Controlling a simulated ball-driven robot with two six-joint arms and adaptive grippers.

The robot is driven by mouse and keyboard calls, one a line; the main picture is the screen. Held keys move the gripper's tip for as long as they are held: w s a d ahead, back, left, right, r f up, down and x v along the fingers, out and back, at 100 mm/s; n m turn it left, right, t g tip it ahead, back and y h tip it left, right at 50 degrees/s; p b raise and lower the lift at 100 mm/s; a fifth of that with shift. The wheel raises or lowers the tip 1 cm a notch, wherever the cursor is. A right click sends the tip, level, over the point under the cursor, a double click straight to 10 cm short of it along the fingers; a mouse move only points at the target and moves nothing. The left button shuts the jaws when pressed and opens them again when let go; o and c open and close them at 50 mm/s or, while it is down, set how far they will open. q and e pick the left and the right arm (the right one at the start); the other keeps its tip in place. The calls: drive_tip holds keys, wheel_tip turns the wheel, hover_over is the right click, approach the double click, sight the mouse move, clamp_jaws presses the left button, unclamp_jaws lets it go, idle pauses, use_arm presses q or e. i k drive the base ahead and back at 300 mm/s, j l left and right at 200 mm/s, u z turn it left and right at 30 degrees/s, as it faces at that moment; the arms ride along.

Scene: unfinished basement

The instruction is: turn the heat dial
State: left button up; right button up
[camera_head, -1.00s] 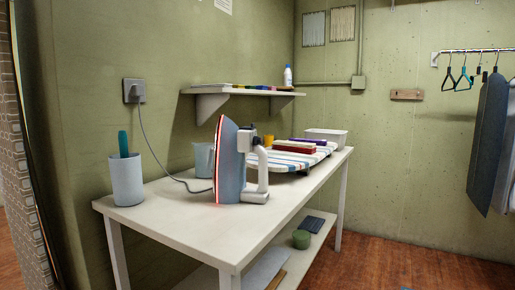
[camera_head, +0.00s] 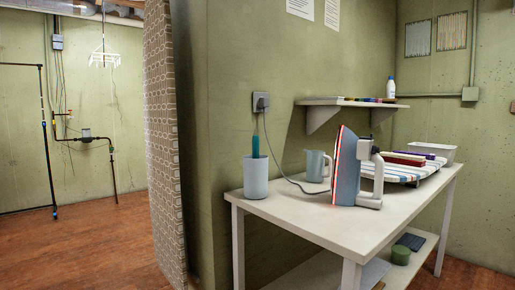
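An iron (camera_head: 347,168) stands upright on its heel on the white table (camera_head: 318,219), with its blue-grey soleplate facing left and its grey handle to the right. Its cord runs left to a wall outlet (camera_head: 260,102). The heat dial cannot be made out clearly at this distance. Neither of my grippers shows in the head view.
A light cup with a teal item (camera_head: 256,178) and a jug (camera_head: 317,165) stand left of the iron. A striped board (camera_head: 400,173) with a dark red item lies behind it. A patterned partition (camera_head: 165,150) stands left of the table. Open wooden floor (camera_head: 80,250) lies farther left.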

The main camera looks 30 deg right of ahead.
sight(375, 149)
drive_tip(key=l+u, duration=0.45)
drive_tip(key=l, duration=0.15)
drive_tip(key=l+u, duration=0.45)
drive_tip(key=l, duration=0.15)
drive_tip(key=k+l+u, duration=0.1)
drive_tip(key=l+u, duration=0.35)
drive_tip(key=l, duration=0.15)
